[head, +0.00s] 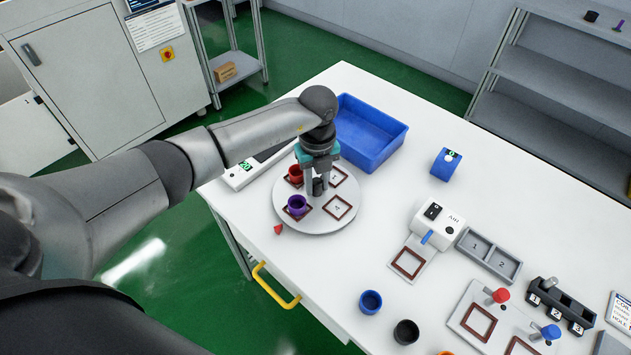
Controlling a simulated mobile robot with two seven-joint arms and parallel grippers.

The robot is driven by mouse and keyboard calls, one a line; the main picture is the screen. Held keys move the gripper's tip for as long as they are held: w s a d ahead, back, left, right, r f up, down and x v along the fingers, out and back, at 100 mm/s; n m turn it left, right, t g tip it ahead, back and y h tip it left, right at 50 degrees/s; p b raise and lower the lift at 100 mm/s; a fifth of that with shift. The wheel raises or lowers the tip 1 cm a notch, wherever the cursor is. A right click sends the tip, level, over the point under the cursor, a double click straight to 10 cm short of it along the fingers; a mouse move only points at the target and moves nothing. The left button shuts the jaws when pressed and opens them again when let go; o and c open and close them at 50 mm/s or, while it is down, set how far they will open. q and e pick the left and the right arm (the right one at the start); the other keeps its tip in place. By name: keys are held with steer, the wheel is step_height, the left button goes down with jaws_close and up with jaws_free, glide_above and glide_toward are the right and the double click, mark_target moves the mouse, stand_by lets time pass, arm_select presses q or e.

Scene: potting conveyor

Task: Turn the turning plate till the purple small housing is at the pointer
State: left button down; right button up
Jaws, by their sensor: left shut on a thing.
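The round white turning plate (318,225) lies on the table and carries several dark-framed squares. The purple small housing (297,206) stands upright in the square at the plate's front left. The red pointer (278,230) lies just off the plate's front-left rim, and the purple housing is the housing nearest it, a little up and right of it. A red housing (295,174) stands in the square behind. My left gripper (317,188) reaches down over the plate's middle, shut on the dark centre knob (318,186), which its fingers partly hide. My right gripper is out of view.
A blue bin (388,150) stands behind the plate, and a grey device with a green display (244,167) is at its back left. Blue (370,302) and black (405,332) housings stand at the front. The table right of the plate is clear up to the white press (438,219).

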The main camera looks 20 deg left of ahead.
mark_target(317, 181)
arm_select(q)
steer(key=shift+w+a+r, duration=0.1)
steer(key=c, duration=0.9)
jaws_free()
step_height(317, 181, up, 15)
steer(key=shift+r+p, duration=0.1)
steer(key=shift+p, duration=0.45)
